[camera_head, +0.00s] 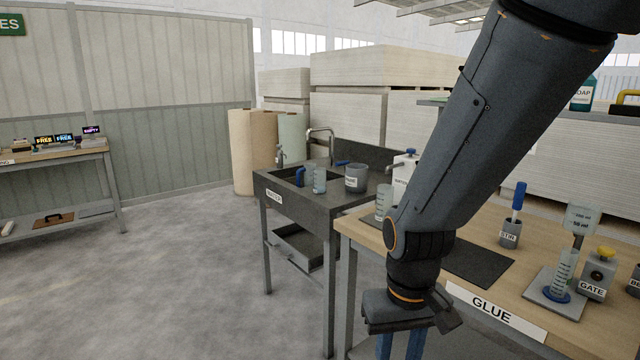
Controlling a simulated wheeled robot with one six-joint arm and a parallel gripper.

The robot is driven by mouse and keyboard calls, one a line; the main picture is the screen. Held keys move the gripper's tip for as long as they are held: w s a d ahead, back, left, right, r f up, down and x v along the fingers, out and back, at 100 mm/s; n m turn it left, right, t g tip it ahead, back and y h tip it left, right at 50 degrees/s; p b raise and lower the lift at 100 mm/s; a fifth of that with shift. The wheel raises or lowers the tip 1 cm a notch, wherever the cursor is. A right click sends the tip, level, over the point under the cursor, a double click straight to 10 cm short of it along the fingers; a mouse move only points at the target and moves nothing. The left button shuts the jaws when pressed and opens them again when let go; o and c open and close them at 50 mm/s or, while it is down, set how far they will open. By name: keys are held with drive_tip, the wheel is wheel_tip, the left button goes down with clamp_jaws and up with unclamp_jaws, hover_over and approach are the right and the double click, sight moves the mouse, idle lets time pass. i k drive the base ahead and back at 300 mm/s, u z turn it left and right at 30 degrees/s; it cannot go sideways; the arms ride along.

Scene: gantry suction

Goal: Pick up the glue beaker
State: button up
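A clear graduated beaker (383,201) stands on the wooden table with the GLUE label (492,308), partly hidden by my arm. I cannot read a name on it. Another clear beaker (319,180) stands on the sink bench to the left. My gripper (400,346) hangs in front of the table's front edge, nearer to me and below the glue-table beaker. Its two blue fingers are apart with nothing seen between them. The fingertips run off the bottom of the picture.
A dark mat (478,263) lies on the glue table. To the right are a STIR cup (510,234), a graduated cylinder (564,272) on a plate and a GATE box (597,275). The sink bench (300,208) holds a grey pot (355,178). The floor at left is clear.

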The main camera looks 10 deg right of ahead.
sight(319, 173)
drive_tip(key=u, duration=0.45)
drive_tip(key=k, duration=1)
drive_tip(key=u, duration=1.1)
drive_tip(key=i, duration=1.95)
drive_tip(key=z, duration=0.75)
drive_tip(key=i, duration=0.9)
drive_tip(key=z, duration=0.8)
